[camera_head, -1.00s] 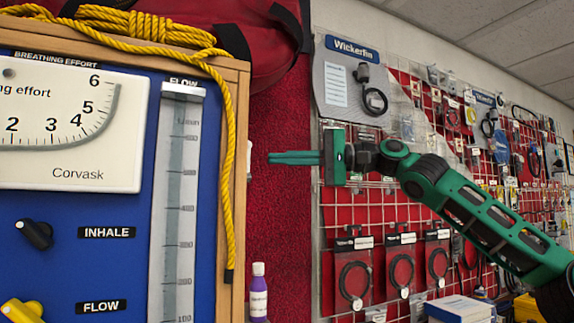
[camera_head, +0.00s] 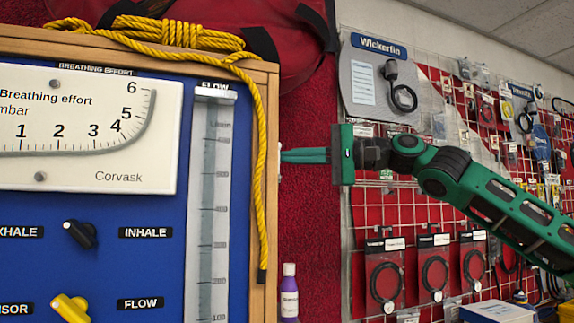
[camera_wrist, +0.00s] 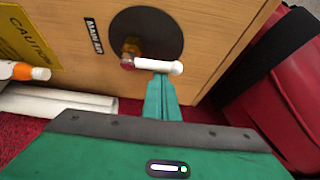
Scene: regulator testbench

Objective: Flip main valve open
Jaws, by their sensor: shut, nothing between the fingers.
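In the wrist view a white lever handle (camera_wrist: 158,66) with a brass fitting (camera_wrist: 131,47) stands out from a round black plate (camera_wrist: 146,36) on the wooden side of the test bench; I take it for the main valve. The handle lies roughly across the picture. My gripper (camera_wrist: 161,80) is shut and empty, its green fingertips right at the handle's underside; I cannot tell whether they touch. In the head view my gripper (camera_head: 283,156) points left at the right edge of the bench's wooden frame (camera_head: 269,120). The valve is hidden there.
The blue panel (camera_head: 120,225) carries a dial (camera_head: 80,130), a flow tube (camera_head: 208,200) and knobs. A yellow rope (camera_head: 262,180) hangs near its right edge. A purple bottle (camera_head: 289,295) stands below my gripper. A red bag (camera_wrist: 290,90) lies right in the wrist view.

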